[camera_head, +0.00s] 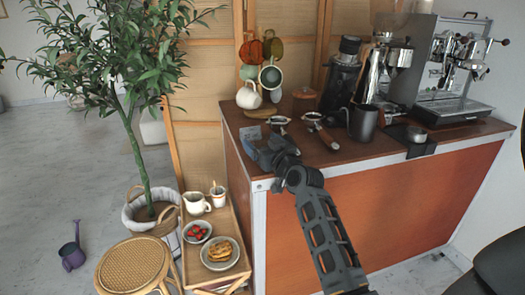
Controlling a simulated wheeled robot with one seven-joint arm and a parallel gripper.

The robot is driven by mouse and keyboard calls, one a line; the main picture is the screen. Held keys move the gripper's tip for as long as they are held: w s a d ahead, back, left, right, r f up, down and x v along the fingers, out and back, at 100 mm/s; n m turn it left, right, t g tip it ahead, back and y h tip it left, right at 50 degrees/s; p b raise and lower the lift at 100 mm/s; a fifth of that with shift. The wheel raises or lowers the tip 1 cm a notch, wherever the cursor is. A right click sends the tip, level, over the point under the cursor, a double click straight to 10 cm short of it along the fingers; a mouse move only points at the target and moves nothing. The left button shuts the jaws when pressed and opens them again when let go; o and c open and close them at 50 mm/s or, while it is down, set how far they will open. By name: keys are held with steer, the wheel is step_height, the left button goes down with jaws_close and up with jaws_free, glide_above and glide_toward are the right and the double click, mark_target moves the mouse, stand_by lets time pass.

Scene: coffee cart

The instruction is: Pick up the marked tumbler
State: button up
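I cannot make out a marked tumbler for certain; no mark shows on any cup. A small light cup (218,195) stands on the low wooden tray table (225,270), beside a white mug (196,203). On the counter (400,150), a dark metal pitcher (363,122) stands near the middle. My gripper (252,140) is over the counter's left front corner, left of the pitcher and above and right of the tray table. Its fingers are small and partly merged with the dark counter, so their opening is unclear. I see nothing clearly held in them.
The counter also holds a mug rack with hanging mugs (270,77), portafilters (318,130), a grinder (342,78) and an espresso machine (455,75). Strawberries (196,232) and a pastry plate (220,253) lie on the tray table. A rattan stool (133,265) and potted tree (145,215) stand left.

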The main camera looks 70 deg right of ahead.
steer(key=c, duration=1)
